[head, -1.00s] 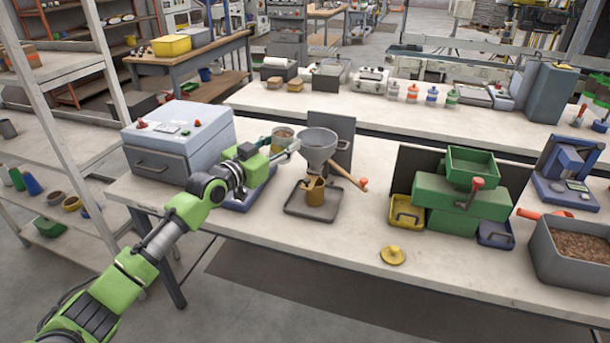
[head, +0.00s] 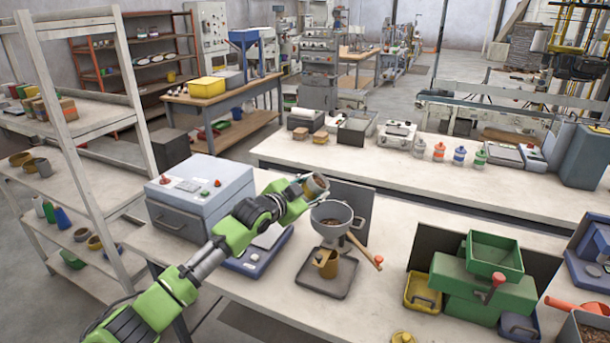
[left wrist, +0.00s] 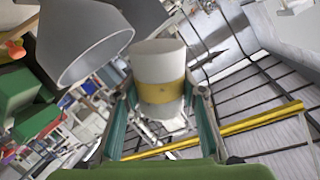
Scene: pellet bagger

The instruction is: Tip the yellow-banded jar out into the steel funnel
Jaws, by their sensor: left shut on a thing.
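The yellow-banded jar (head: 316,184) is in my left gripper (head: 308,190), above the left rim of the steel funnel (head: 332,216) and tilted over in the head view. In the left wrist view, the jar (left wrist: 160,75) shows its pale wall and yellow band between the two fingers (left wrist: 160,112), and the funnel (left wrist: 85,40) is close beside it. The jar's remaining contents cannot be judged. My right gripper is not in view.
A grey box-shaped machine (head: 200,195) and a blue scale (head: 262,250) stand left of the funnel. A wooden lever (head: 366,252) sticks out right. Green bins (head: 485,280) stand farther right. A yellow lid (head: 403,338) lies near the lower picture edge.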

